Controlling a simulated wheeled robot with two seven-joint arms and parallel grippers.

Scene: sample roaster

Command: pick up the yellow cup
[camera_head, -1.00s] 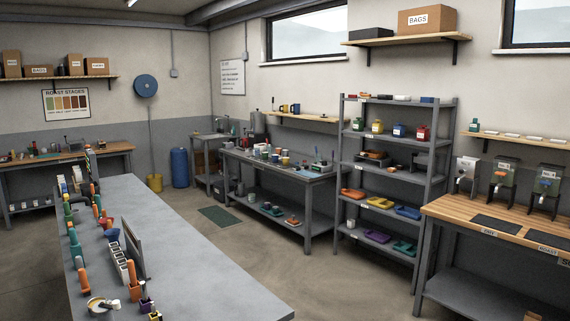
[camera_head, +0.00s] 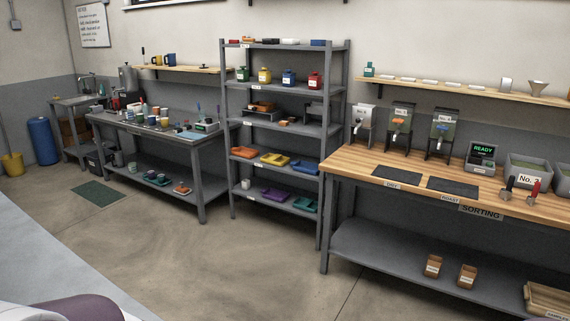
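A small yellow cup (camera_head: 171,60) appears to stand on the wooden wall shelf at the back left, beside a dark blue cup (camera_head: 156,60). Both are far off and small, so their details are hard to tell. Several more small cups (camera_head: 155,112) stand on the grey workbench below, their colours mostly pale or brownish. Neither of my grippers shows; only a white and purple part of my own body is at the bottom left corner.
A grey shelving rack (camera_head: 334,150) with jars and coloured trays stands mid-picture. A wooden sorting bench (camera_head: 345,158) with dispensers is at right. A grey table (camera_head: 40,255) edges the lower left. A green mat (camera_head: 98,192) lies on the mostly open floor.

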